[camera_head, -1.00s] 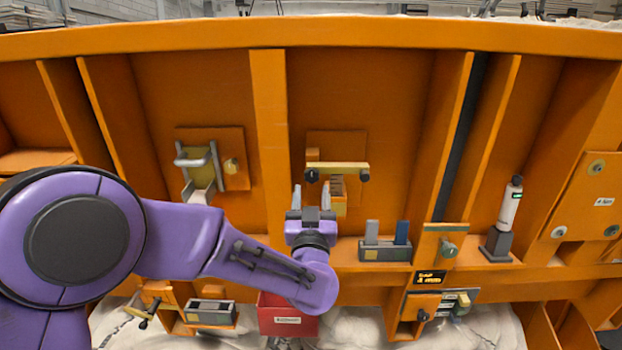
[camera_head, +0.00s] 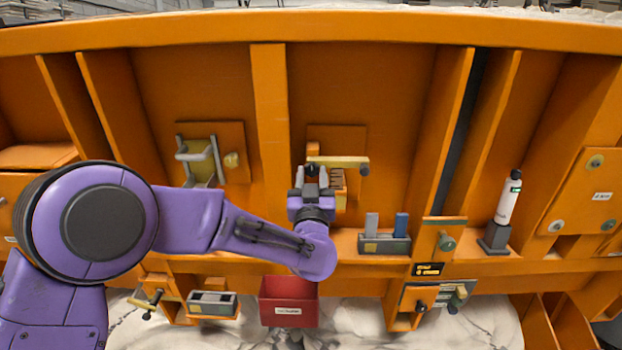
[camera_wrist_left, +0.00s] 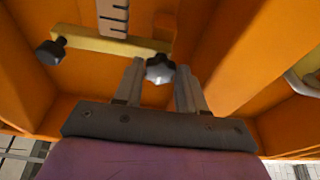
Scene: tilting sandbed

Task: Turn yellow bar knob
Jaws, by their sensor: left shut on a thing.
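The yellow bar (camera_head: 340,161) lies nearly level on an orange plate in the head view, with a dark knob (camera_head: 364,169) at its right end. My left gripper (camera_head: 312,172) is at the bar's left end. In the left wrist view the yellow bar (camera_wrist_left: 105,41) shows a grey star-shaped knob (camera_wrist_left: 160,68) at one end and the dark knob (camera_wrist_left: 50,50) at the other. My right gripper is not in view.
A grey handle (camera_head: 198,155) on an orange plate is to the left. A tray with grey and blue blocks (camera_head: 384,243) and a white bottle (camera_head: 507,205) stand on the ledge to the right. A red bin (camera_head: 288,300) is below my gripper. Orange ribs (camera_head: 268,130) flank this bay.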

